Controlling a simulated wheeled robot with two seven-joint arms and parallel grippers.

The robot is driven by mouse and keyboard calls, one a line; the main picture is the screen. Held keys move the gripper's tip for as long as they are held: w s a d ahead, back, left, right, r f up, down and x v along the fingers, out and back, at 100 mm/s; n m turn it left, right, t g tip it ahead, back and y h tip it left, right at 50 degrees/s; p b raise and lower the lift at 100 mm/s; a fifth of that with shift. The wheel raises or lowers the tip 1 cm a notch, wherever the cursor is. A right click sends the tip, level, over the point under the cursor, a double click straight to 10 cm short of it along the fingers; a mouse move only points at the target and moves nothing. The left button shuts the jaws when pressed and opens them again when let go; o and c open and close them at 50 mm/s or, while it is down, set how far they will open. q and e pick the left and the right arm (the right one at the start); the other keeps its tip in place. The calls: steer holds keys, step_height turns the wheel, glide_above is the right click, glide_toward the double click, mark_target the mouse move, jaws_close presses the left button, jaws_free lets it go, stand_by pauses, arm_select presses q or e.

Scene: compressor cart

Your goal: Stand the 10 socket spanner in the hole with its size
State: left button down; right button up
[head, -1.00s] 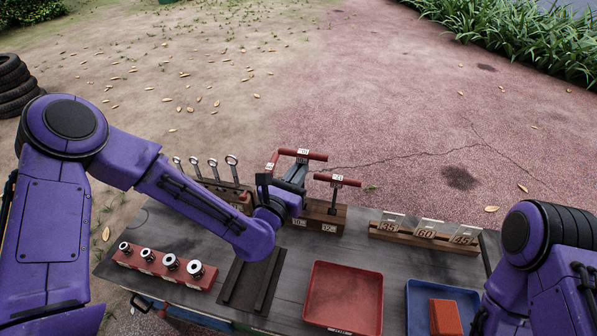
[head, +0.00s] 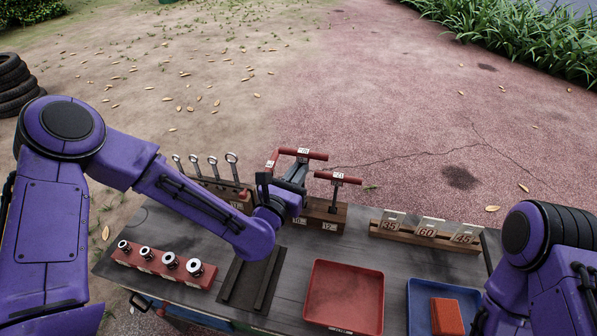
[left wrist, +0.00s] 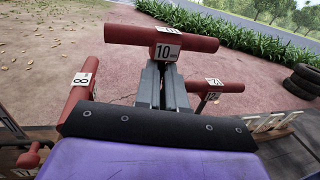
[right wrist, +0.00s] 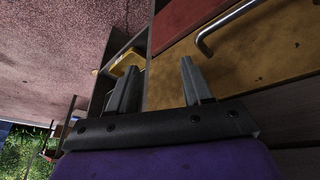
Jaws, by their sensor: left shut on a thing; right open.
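The 10 socket spanner has a red T-handle (head: 303,154) with a "10 mm" label. In the left wrist view its handle (left wrist: 160,38) lies across the fingertips. My left gripper (head: 293,182) is shut on it just under the handle, over the wooden block (head: 325,221). The block's front carries "10" and "12" labels. The gripper hides the lower shaft, so I cannot tell whether its end is in a hole. The 12 spanner (head: 338,178) stands upright in the block, to the right. The 8 spanner (left wrist: 80,82) is close left of the gripper. My right gripper (right wrist: 157,85) is open and empty.
A red tray (head: 343,325) and a blue tray (head: 416,300) with an orange-red box (head: 445,317) are at the front. A rack of number plates (head: 425,235) stands right. Sockets on a red rail (head: 165,270) and ring-ended tools (head: 212,162) are left.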

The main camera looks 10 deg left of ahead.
arm_select(q)
steer(key=shift+b, duration=0.3)
stand_by(0.9)
steer(key=shift+f+b, duration=1.95)
steer(key=shift+s+a+f, duration=0.1)
steer(key=shift+f, duration=0.1)
step_height(320, 180, up, 4)
steer(key=shift+f+p, duration=0.2)
steer(key=shift+p, duration=0.8)
steer(key=shift+b, duration=0.5)
stand_by(0.9)
